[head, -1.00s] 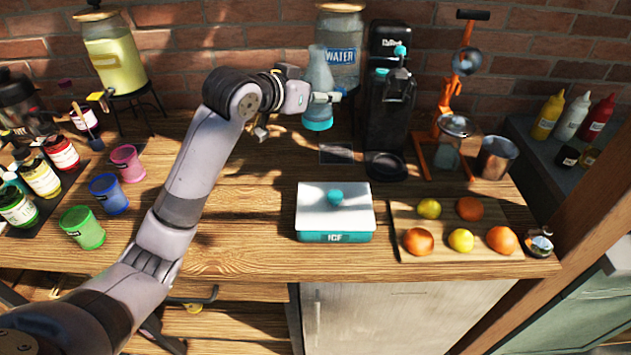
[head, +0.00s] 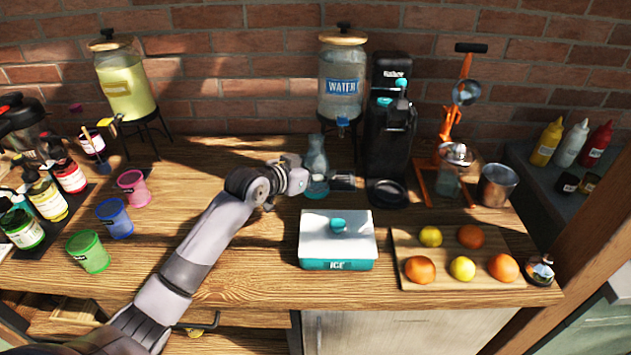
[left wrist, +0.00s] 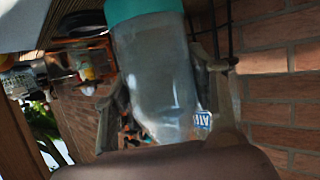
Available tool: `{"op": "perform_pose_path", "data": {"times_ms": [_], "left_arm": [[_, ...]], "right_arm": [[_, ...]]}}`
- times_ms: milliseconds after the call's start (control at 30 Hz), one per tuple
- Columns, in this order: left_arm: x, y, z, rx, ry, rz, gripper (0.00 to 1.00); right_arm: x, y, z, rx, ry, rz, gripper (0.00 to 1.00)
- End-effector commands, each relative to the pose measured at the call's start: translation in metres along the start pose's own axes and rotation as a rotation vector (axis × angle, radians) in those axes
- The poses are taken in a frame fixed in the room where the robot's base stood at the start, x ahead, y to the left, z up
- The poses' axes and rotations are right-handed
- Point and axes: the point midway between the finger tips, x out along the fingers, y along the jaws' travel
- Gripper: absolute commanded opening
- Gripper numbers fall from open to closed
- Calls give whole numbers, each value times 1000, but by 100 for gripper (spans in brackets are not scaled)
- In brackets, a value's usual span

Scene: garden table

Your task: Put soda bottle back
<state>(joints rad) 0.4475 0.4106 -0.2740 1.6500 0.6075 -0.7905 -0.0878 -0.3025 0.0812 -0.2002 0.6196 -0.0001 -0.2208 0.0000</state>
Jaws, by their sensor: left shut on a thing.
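The soda bottle (head: 316,157) is clear grey with a teal base. It is upright in the head view, at or very near the tabletop, in front of the water dispenser and left of the black soda machine (head: 389,135). My left gripper (head: 325,182) is shut on the bottle's lower part, with a finger showing on its right side. In the left wrist view the bottle (left wrist: 155,75) fills the middle between the fingers, teal base toward the top of the picture. Whether its base touches the wood is hard to tell. My right gripper is not in view.
The water dispenser (head: 342,85) stands behind the bottle. The white and teal ice box (head: 336,240) is in front of it. A fruit board (head: 400,262), orange juicer (head: 453,130) and metal cup (head: 497,185) are at the right. Coloured cups, including a blue one (head: 115,218), are left. Wood between is clear.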

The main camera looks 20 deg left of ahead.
Motion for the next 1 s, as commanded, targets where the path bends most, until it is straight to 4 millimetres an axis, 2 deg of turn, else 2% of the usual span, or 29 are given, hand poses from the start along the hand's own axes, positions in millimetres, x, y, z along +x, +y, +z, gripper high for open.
{"op": "perform_pose_path", "data": {"times_ms": [100,400,800,833,1000], "left_arm": [[3,0,6,0,4,0,6],[17,0,40,0,4,0,6],[19,0,45,1,5,0,6],[20,0,47,1,1,0,53],[19,0,46,0,0,0,64]], "right_arm": [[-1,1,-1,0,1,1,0],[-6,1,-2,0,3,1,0],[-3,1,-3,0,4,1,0],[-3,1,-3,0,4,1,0],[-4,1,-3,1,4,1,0]]}}
